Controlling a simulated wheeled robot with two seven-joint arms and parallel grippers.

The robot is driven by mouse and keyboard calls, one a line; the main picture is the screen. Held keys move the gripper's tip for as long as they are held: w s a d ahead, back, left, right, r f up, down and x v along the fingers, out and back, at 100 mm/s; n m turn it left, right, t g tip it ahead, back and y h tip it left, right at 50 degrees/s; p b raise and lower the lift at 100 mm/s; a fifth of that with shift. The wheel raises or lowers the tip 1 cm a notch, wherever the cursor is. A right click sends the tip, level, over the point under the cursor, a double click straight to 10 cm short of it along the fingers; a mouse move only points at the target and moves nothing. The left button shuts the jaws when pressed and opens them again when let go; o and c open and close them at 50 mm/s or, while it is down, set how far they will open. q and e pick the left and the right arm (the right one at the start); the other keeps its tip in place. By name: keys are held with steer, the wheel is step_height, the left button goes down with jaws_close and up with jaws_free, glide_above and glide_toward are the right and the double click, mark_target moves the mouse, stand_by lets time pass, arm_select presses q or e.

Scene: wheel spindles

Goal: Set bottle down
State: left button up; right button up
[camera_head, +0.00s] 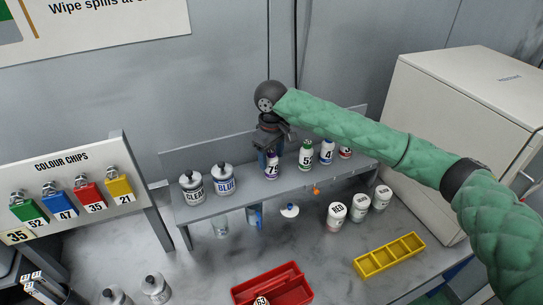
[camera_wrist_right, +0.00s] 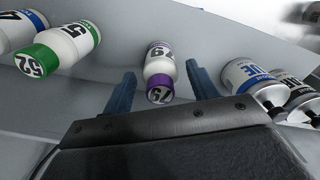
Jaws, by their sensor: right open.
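A small white bottle with a purple cap marked 79 (camera_head: 271,168) stands upright on the grey shelf (camera_head: 240,199). It also shows in the right wrist view (camera_wrist_right: 160,72), between the two blue fingers, with a gap on each side. My right gripper (camera_head: 270,155) points down at the shelf and is open around the bottle without visibly touching it. A green-capped bottle marked 52 (camera_head: 306,154) stands to the right of it. My left gripper is not seen.
A blue-marked bottle (camera_head: 327,152) and a red-marked one (camera_head: 345,152) stand further right. CLEAR (camera_head: 193,188) and BLUE (camera_head: 225,182) tins stand on the shelf's left. Below are white RED pot (camera_head: 335,217), yellow tray (camera_head: 390,255) and red tray (camera_head: 284,290).

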step_height(320, 180, up, 3)
steer(key=shift+f+p, duration=0.1)
steer(key=shift+p, duration=1)
step_height(320, 180, up, 4)
steer(key=p, duration=0.2)
steer(key=shift+f+p, duration=0.15)
steer(key=shift+p, duration=0.15)
step_height(320, 180, up, 4)
steer(key=shift+f, duration=0.25)
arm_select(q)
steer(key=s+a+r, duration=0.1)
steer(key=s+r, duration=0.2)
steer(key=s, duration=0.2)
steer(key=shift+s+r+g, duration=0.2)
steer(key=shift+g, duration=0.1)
arm_select(e)
steer(key=shift+r, duration=0.85)
